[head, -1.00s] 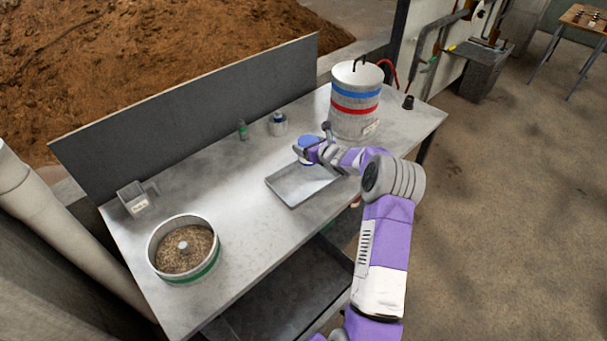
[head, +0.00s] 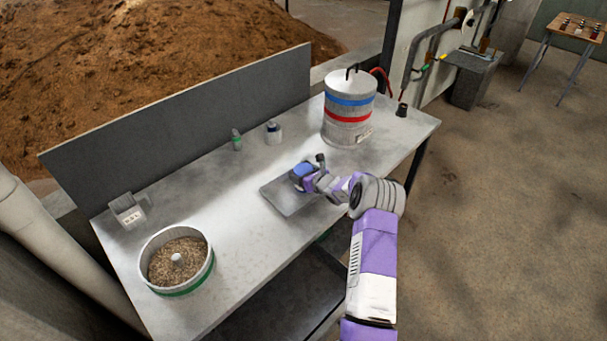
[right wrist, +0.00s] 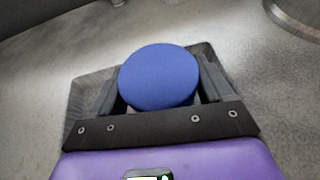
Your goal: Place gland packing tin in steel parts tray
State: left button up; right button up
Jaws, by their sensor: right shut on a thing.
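The gland packing tin (head: 302,170) has a round blue lid. My right gripper (head: 303,174) is shut on it, with one finger on each side of the lid in the right wrist view (right wrist: 158,78). The tin is over the steel parts tray (head: 283,203), a shallow grey rectangular tray on the bench. The tray's edges show behind and beside the fingers in the right wrist view (right wrist: 85,92). I cannot tell whether the tin's underside touches the tray floor. My left gripper is not in view.
A tall canister (head: 350,108) with blue and red bands stands behind the tray at the right. A small bottle (head: 237,140) and a small jar (head: 273,133) stand at the back. The bench (head: 235,215) between is clear.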

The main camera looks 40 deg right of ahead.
jog(key=o, duration=1.2)
jog(key=shift+f, duration=0.15)
jog(key=shift+s+r, duration=0.2)
jog(key=shift+r, duration=0.1)
jog(key=p+v, duration=0.1)
jog(key=v, duration=1)
jog(key=shift+s+a+r, duration=0.1)
jog(key=shift+s+a, duration=0.05)
jog(key=shift+s, duration=0.1)
jog(key=shift+r, duration=0.1)
